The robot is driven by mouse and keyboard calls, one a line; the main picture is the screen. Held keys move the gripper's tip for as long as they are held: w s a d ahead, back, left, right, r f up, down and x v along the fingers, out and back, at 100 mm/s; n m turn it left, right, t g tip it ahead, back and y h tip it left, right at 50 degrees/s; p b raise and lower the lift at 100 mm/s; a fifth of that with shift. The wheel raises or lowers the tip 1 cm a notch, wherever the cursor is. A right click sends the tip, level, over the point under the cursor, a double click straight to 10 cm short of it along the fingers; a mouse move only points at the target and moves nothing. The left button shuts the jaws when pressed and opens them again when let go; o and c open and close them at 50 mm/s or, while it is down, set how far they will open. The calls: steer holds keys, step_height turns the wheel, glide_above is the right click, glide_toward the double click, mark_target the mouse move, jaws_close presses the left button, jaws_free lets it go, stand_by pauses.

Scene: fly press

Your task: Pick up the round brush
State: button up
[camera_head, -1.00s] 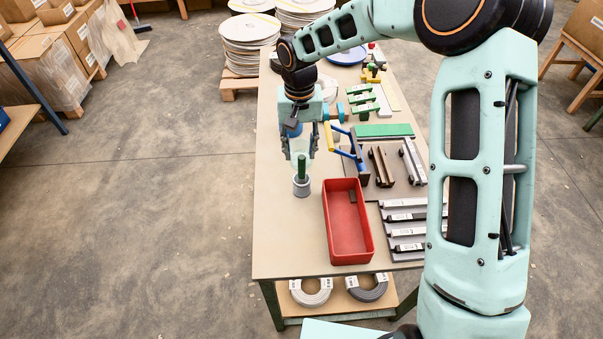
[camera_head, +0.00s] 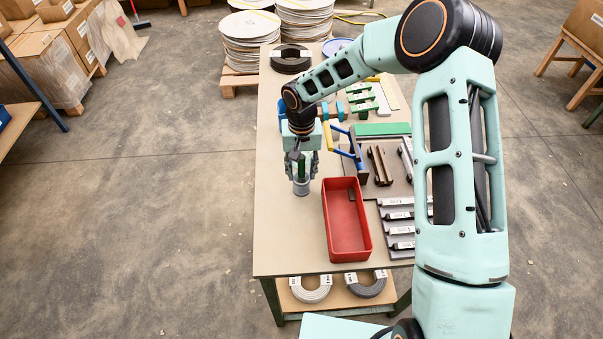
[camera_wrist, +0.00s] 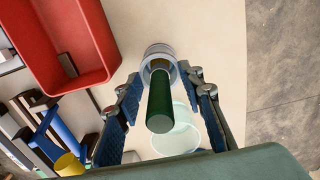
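The round brush shows as a dark green upright handle (camera_head: 301,166), standing in a small grey cup (camera_head: 302,188) on the table. In the wrist view the green handle (camera_wrist: 160,105) points toward the camera, with its lower end inside the grey cup (camera_wrist: 158,54). The brush's lower part is hidden in the cup. My gripper (camera_head: 302,173) is over the cup, pointing down. In the wrist view my gripper (camera_wrist: 162,82) has its two blue-padded fingers apart, one on each side of the handle, with visible gaps between pads and handle.
A red bin (camera_head: 331,222) stands just right of the cup. A translucent container (camera_wrist: 178,132) is close to the cup. A blue-and-yellow framed tool (camera_head: 354,150) and a grey tray of bars (camera_head: 395,192) lie to the right. The table left of the cup is bare.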

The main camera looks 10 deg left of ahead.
mark_target(302, 157)
jaws_close()
step_height(302, 157, up, 10)
steer(key=shift+r+b, duration=0.1)
steer(key=shift+b, duration=0.6)
